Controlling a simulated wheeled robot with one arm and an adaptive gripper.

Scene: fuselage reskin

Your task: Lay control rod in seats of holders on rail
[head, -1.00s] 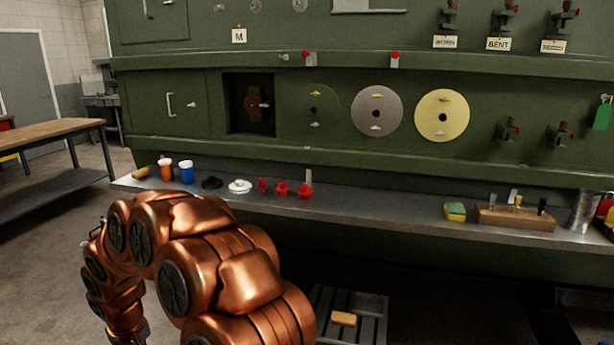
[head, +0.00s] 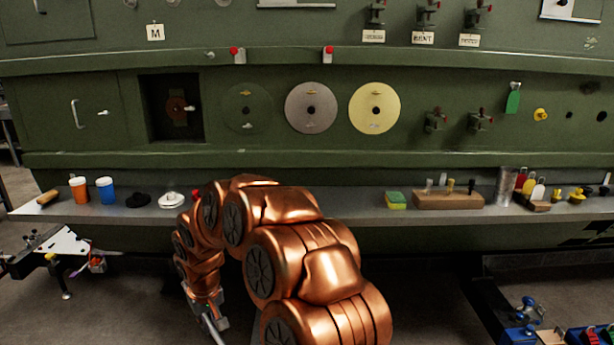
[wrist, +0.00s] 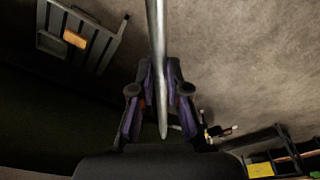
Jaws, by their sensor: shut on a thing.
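My gripper (wrist: 159,95) is shut on a thin grey metal control rod (wrist: 157,40) in the wrist view. The rod runs between the two fingers, its near end past them and its far end cut off by the top edge. In the head view my gripper (head: 214,312) hangs low, below the shelf, and a short piece of the rod (head: 217,334) shows under it. Dark clamps with red tops stand on the green wall, such as one upper clamp (head: 427,12) and one lower clamp (head: 435,120). I cannot tell whether these are the rail holders.
A metal shelf (head: 345,211) crosses the green wall, carrying jars, a sponge (head: 396,200) and a wooden block (head: 448,200). A white-topped stand (head: 62,243) is at lower left. Blue clamps (head: 530,308) are at lower right. Open floor shows between, partly behind my arm.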

